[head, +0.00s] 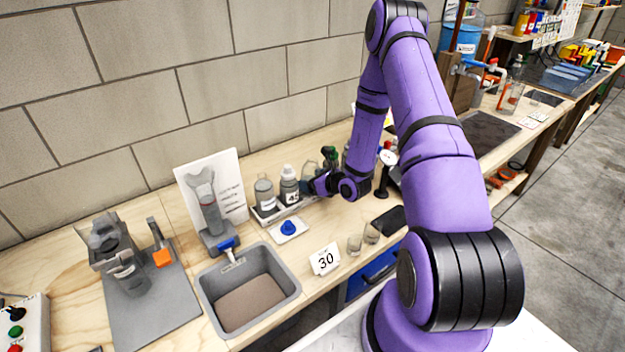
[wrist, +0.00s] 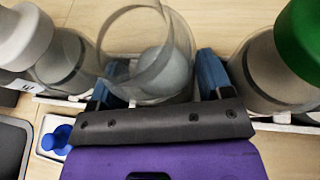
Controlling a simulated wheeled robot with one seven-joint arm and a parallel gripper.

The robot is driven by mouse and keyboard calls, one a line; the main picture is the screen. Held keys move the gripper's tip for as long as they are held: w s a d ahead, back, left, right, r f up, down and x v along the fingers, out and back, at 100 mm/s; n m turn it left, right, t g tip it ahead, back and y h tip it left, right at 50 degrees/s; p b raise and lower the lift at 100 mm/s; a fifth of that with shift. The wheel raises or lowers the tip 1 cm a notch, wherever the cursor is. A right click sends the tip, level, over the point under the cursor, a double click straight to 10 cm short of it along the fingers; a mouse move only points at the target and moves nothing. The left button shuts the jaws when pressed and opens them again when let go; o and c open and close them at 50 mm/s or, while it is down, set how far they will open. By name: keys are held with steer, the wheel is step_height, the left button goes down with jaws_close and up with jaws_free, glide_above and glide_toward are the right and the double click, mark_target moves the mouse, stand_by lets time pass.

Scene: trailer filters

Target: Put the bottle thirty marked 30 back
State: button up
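In the wrist view a clear, uncapped bottle (wrist: 150,50) stands between the two blue fingers of my gripper (wrist: 165,82). Its number is not readable, so I cannot tell from a label that it is bottle 30. In the head view it shows faintly behind my gripper (head: 318,184), in the row on the rack (head: 268,217). The fingers are on either side of the bottle, at about its width; whether they press on it is unclear. A card marked 30 (head: 325,260) stands near the counter's front edge.
A pale-capped bottle (wrist: 30,45) is close on the left and a green-capped bottle (wrist: 285,65) close on the right. A blue knob on a white plate (head: 288,228), a grey sink (head: 205,290) and two small glasses (head: 371,233) are in front.

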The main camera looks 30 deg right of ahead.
steer(key=v, duration=1.2)
steer(key=s+a+r+n+g+y, duration=0.2)
steer(key=a+r+n+g+y, duration=0.2)
steer(key=a+r+n, duration=0.65)
steer(key=s+a+r+n+g+y, duration=0.1)
steer(key=a+r+n+g+y, duration=0.5)
steer(key=r, duration=0.7)
steer(key=s+a+r+n+g+h, duration=0.2)
steer(key=s+a+r+n+h, duration=0.35)
steer(key=s+r+n, duration=0.45)
steer(key=s+d+r+n+t+h, duration=0.4)
steer(key=s+r+n+h, duration=0.2)
steer(key=s, duration=0.4)
steer(key=shift+s+r+n+h, duration=0.3)
steer(key=shift+r+n+h, duration=0.15)
steer(key=shift+h, duration=0.3)
steer(key=shift+w+f, duration=0.1)
steer(key=shift+w, duration=0.05)
